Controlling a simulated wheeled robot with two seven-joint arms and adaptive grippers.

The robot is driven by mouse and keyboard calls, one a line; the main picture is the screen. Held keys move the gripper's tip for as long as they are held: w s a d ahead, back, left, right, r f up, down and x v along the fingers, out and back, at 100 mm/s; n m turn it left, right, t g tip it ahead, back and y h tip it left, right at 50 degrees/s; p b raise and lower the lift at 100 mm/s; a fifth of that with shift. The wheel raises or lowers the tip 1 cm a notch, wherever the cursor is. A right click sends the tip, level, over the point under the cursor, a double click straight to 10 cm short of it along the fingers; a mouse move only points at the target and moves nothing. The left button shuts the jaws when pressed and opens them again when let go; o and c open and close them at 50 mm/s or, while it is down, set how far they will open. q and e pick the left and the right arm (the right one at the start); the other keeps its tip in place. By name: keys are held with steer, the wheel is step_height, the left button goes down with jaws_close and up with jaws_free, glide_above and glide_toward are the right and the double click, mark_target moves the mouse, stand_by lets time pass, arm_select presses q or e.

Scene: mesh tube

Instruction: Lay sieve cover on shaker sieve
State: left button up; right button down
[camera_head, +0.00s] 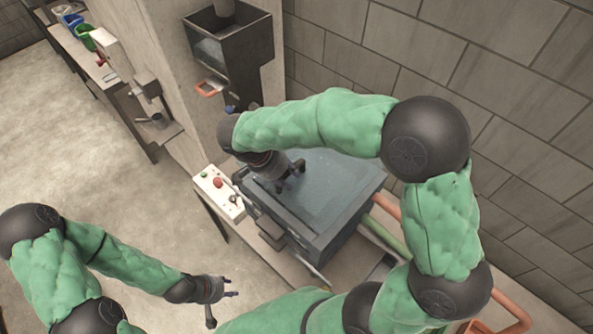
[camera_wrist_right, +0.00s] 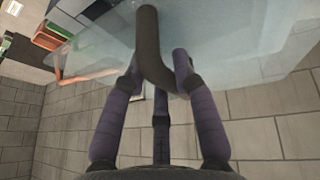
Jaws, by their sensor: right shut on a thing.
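The sieve cover (camera_head: 332,180) is a flat, translucent grey-blue plate over the top of the shaker sieve. The shaker sieve (camera_head: 322,246) is a dark grey box-shaped machine on a bench. My right gripper (camera_head: 290,178) is shut on the cover's dark curved handle; in the right wrist view the fingers close around the handle (camera_wrist_right: 149,45) below the clear plate (camera_wrist_right: 225,38). I cannot tell whether the cover touches the sieve's rim or is slightly above it. My left gripper (camera_head: 224,301) is open and empty at lower left, away from the sieve.
A white control box (camera_head: 216,190) with a red button stands left of the sieve. A dark hopper (camera_head: 230,50) hangs on the pillar behind. Orange and green bars (camera_head: 388,238) lie to the right, near the block wall. Open floor is at left.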

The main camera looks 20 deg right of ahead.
mark_target(283, 188)
steer(key=shift+a+r, duration=0.1)
steer(key=shift+a, duration=0.15)
steer(key=shift+d, duration=0.2)
steer(key=shift+b, duration=0.6)
step_height(283, 188, down, 6)
steer(key=b, duration=0.5)
steer(key=shift+f+b, duration=0.35)
steer(key=shift+b, duration=0.3)
steer(key=c, duration=1)
jaws_free()
steer(key=shift+o, duration=0.5)
